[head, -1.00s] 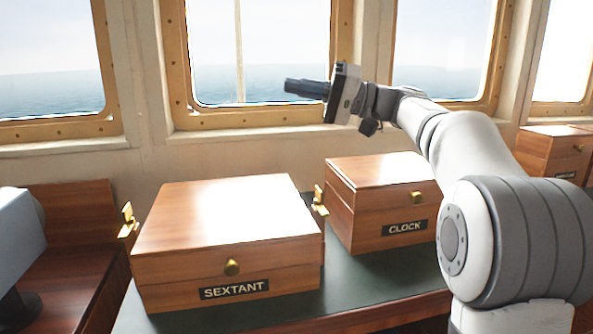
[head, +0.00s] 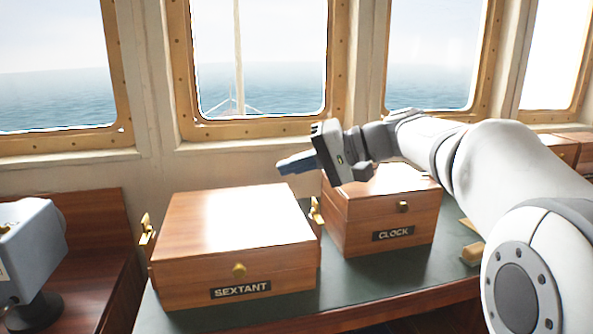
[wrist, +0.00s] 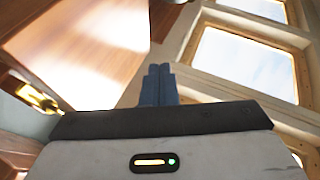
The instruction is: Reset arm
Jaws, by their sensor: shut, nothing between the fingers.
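My gripper (head: 284,166) is shut and empty, its dark blue fingers pointing left. In the head view it appears above the back right part of the sextant box and left of the clock box. In the wrist view the two fingers (wrist: 158,72) lie together with nothing between them. My arm reaches in from the right side of the head view.
A closed wooden box labelled SEXTANT (head: 232,226) and a closed box labelled CLOCK (head: 382,222) stand on the dark green counter (head: 350,285). A grey-blue instrument (head: 30,250) stands at the left. Windows (head: 258,60) line the wall behind. More boxes are at the far right.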

